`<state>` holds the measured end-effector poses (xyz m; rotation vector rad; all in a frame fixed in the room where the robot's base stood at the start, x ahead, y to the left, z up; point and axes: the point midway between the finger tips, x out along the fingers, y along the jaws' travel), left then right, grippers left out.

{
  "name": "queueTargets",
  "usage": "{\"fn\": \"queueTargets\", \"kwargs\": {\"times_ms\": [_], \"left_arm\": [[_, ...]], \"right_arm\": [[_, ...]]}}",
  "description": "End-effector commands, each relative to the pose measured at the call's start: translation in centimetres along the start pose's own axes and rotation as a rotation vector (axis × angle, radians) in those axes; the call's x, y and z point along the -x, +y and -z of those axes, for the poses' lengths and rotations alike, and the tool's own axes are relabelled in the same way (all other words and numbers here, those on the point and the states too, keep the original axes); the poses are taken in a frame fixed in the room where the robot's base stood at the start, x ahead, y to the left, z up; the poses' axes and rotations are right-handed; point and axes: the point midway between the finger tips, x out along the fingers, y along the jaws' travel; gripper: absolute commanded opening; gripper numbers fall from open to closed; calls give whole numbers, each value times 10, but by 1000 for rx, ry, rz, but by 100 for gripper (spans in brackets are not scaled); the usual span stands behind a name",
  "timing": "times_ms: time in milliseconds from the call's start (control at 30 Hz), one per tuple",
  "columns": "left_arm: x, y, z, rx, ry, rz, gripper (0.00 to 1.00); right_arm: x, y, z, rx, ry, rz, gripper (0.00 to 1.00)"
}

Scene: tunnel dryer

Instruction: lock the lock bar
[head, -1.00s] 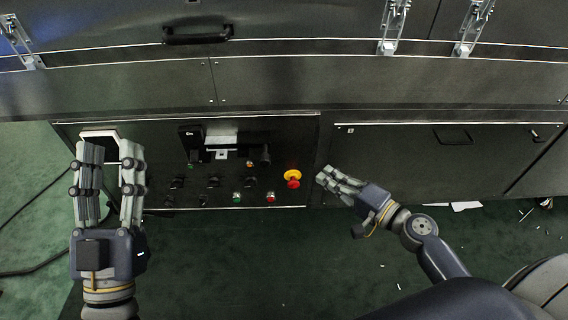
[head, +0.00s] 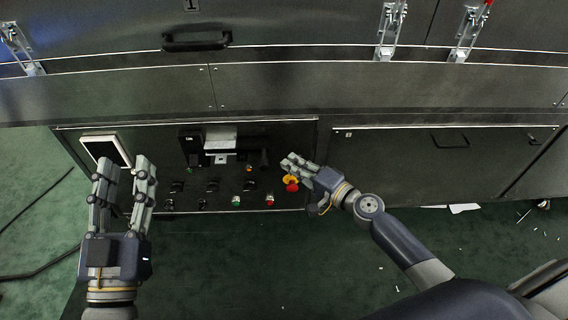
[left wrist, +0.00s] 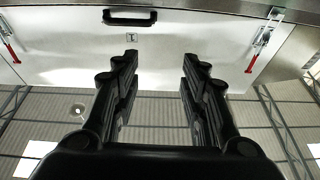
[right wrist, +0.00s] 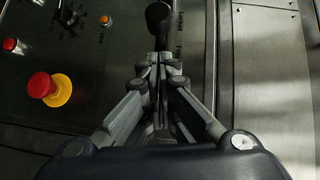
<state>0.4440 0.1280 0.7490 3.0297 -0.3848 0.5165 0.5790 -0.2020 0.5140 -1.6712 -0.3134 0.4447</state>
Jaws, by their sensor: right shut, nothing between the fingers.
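I cannot tell for certain which part is the lock bar. A black handle with a rounded end (right wrist: 158,14) stands out from the control panel, just beyond my right fingertips in the right wrist view.
Metal toggle latches (head: 392,32) line the upper door edge; red-handled ones show in the left wrist view (left wrist: 262,40). A black door handle (head: 197,40) sits between them. A white-framed screen (head: 106,150) and several knobs and buttons are on the panel.

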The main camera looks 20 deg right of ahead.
Motion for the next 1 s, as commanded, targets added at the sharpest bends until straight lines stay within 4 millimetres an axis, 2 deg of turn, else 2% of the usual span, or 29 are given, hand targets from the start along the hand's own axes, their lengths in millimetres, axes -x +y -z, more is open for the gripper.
{"fn": "queueTargets", "kwargs": {"times_ms": [233, 700, 1000], "left_arm": [[2, -3, -19, -3, -102, 5, 40], [2, -3, -23, -4, -125, 7, 40], [18, -10, -67, -9, -372, 20, 40]], "right_arm": [[-16, -1, -17, -1, 0, 0, 0], [-20, -1, -22, -2, 0, 0, 0], [-50, -9, -53, -5, 0, 1, 0]]}}
